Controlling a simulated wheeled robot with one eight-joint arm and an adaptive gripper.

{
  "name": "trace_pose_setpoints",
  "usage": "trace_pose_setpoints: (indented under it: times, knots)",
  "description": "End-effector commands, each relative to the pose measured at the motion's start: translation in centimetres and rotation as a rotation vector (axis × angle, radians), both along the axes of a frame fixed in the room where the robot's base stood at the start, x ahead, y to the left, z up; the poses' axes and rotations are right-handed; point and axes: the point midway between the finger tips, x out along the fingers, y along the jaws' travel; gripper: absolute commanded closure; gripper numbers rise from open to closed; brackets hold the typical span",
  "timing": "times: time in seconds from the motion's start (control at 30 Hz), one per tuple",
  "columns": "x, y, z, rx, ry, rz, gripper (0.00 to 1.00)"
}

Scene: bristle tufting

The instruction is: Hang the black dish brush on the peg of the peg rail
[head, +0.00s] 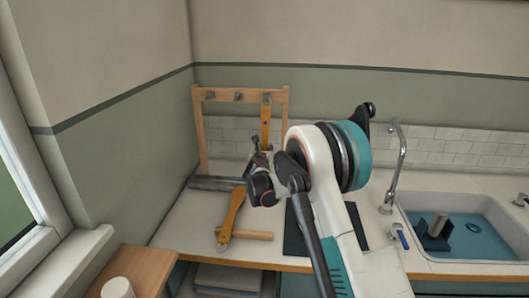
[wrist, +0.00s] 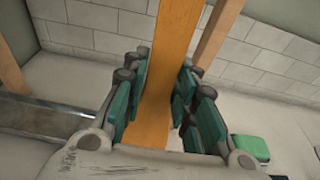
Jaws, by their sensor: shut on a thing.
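My gripper (head: 262,150) is shut on an upright orange-brown wooden handle (head: 265,125), taken to be the dish brush's. In the wrist view the handle (wrist: 165,70) runs up between the teal finger pads. Its black head does not show clearly in either view. The wooden peg rail (head: 222,94) stands at the back left of the counter, with pegs (head: 238,97) along its top bar. The handle's upper end overlaps the rail's right peg in the head view. I cannot tell whether the handle touches that peg or is on it.
Another orange-handled tool (head: 231,213) and a wooden rod (head: 251,235) lie on the counter in front. A grey bar (head: 215,183) lies left of my gripper. A sink (head: 410,222) with a tap (head: 397,165) is at right. A green block (wrist: 250,147) shows in the wrist view.

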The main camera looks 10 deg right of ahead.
Motion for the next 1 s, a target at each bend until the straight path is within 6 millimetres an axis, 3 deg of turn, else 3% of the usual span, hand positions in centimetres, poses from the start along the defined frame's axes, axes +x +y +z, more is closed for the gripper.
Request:
trace_pose_setpoints:
  times: [0.13,0.17,0.27,1.0]
  knots:
    - [0.0,0.01,0.01,0.0,0.0,0.0,1.0]
    - [0.0,0.01,0.01,0.0,0.0,0.0,0.72]
    - [-0.01,0.0,0.01,0.0,0.0,0.0,0.51]
    - [-0.04,0.02,0.01,0.0,0.0,0.0,0.51]
